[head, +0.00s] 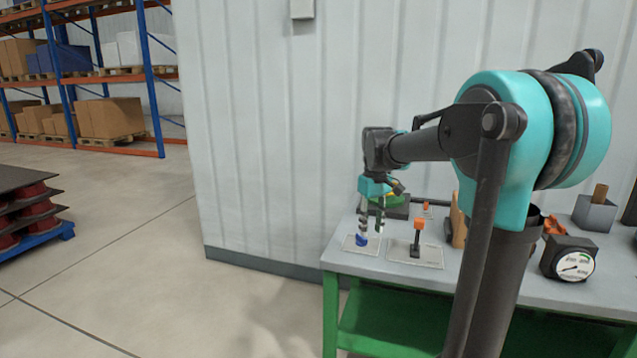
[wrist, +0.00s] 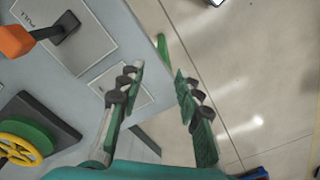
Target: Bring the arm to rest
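My gripper (head: 371,208) hangs pointing down over the left front part of the grey workbench (head: 395,265). In the wrist view my gripper (wrist: 159,80) is open, with a clear gap between its fingers and nothing held. A small blue thing (head: 361,240) shows just under the fingertips in the head view, over a pale plate. I cannot tell whether the fingers touch it; I cannot make it out between the fingers in the wrist view. My arm reaches out to the left over the bench.
An orange-topped lever (head: 418,235) stands on a labelled plate right of my gripper. A yellow wheel (wrist: 20,143) on a dark base is close behind. A dial gauge (head: 573,265) and a grey box (head: 594,213) stand at right. A ribbed wall (head: 270,120) rises behind; the floor left is open.

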